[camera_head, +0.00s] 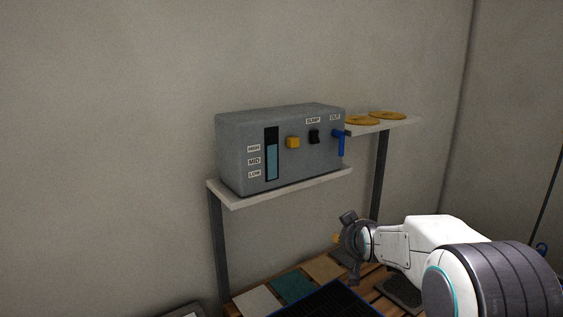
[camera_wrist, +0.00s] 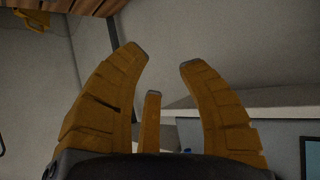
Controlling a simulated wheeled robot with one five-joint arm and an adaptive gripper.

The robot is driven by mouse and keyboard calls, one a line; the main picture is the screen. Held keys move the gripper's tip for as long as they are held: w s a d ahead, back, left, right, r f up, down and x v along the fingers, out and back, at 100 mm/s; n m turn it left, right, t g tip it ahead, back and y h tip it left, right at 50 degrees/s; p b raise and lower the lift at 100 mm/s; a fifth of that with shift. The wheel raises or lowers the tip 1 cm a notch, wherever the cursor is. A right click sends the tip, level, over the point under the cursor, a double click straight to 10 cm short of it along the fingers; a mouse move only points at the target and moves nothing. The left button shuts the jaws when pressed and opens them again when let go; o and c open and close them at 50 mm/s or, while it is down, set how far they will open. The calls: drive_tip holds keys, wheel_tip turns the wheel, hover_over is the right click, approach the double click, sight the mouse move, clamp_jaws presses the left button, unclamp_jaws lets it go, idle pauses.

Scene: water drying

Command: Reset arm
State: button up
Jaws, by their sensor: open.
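My gripper (camera_wrist: 165,62) shows in the wrist view with its yellow-brown fingers spread apart and nothing between them. In the head view my white and dark arm reaches in from the lower right. Its wrist end is low, in front of the shelf post and above the wooden slatted surface (camera_head: 290,270). The fingers are mostly hidden there; only a small yellow bit shows at its left side. A grey box (camera_head: 235,150) with a level gauge, a yellow button (camera_head: 293,142), a black switch (camera_head: 314,136) and a blue lever (camera_head: 341,143) stands on a pale shelf (camera_head: 230,200), left of and above my gripper.
Free air lies in front of the box.

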drive_tip(key=s+f+g, duration=0.4)
drive_tip(key=s+f, duration=0.2)
drive_tip(key=s, duration=0.4)
drive_tip(key=s+f+g, duration=0.5)
drive_tip(key=s+f, duration=0.1)
drive_tip(key=s, duration=0.5)
drive_tip(key=s+r+g, duration=0.1)
drive_tip(key=s+g, duration=0.2)
drive_tip(key=s, duration=1.1)
drive_tip(key=s+r+t, duration=0.2)
drive_tip(key=s+r, duration=0.1)
drive_tip(key=s, duration=0.2)
wheel_tip(320, 180, up, 16)
drive_tip(key=t+p, duration=0.2)
drive_tip(key=p, duration=1)
drive_tip(key=shift+a, duration=0.15)
